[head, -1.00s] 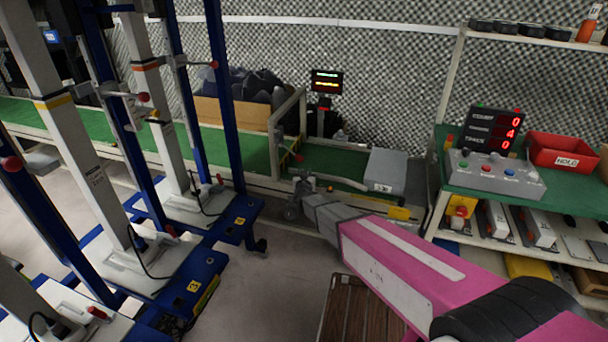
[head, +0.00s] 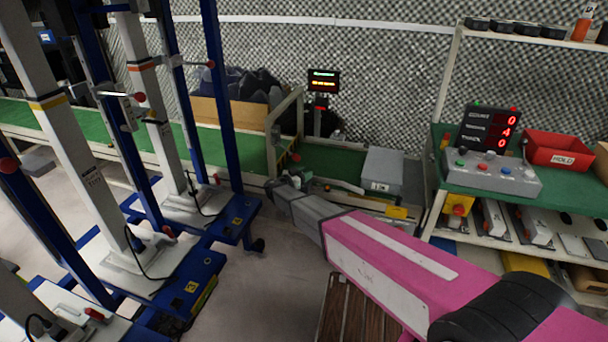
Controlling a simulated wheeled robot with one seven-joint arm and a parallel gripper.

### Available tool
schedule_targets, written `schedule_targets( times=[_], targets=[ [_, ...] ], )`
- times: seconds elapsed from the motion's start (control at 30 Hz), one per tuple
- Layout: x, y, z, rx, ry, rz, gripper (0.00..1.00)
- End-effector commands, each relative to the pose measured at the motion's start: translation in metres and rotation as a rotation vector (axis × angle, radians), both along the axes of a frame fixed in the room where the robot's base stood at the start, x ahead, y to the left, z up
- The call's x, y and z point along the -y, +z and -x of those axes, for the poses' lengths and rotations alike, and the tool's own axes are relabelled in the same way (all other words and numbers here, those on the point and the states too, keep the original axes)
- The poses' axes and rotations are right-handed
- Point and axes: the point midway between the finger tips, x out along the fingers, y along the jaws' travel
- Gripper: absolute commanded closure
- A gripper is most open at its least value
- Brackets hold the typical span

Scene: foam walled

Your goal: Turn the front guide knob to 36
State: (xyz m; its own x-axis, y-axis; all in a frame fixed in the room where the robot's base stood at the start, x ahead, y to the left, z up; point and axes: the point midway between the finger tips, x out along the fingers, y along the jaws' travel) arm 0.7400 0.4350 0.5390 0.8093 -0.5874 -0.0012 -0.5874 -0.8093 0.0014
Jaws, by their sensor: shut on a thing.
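My gripper (head: 271,187) is at the end of my pink and grey arm, at the near edge of the green conveyor, just below the guide frame. It is shut at the front guide knob's place. The fingertips are small and dark here, and the knob is hidden behind or within them, so its setting cannot be read. A small display (head: 323,80) on a post behind the belt shows a green line and an orange line, too small to read.
A grey box (head: 382,170) sits at the conveyor's right end. Blue-framed lift columns (head: 150,120) stand close on the left. A bench (head: 470,190) with a control box (head: 492,173) and a red bin (head: 557,150) is at right. Grey floor lies between.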

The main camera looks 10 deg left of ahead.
Motion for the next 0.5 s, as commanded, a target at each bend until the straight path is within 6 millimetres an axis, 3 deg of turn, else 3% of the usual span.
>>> schedule_targets(
  times=[0.5],
  targets=[
    [0.0029,0.0004,0.0025,0.003,-0.236,0.0,0.88]
  ],
)
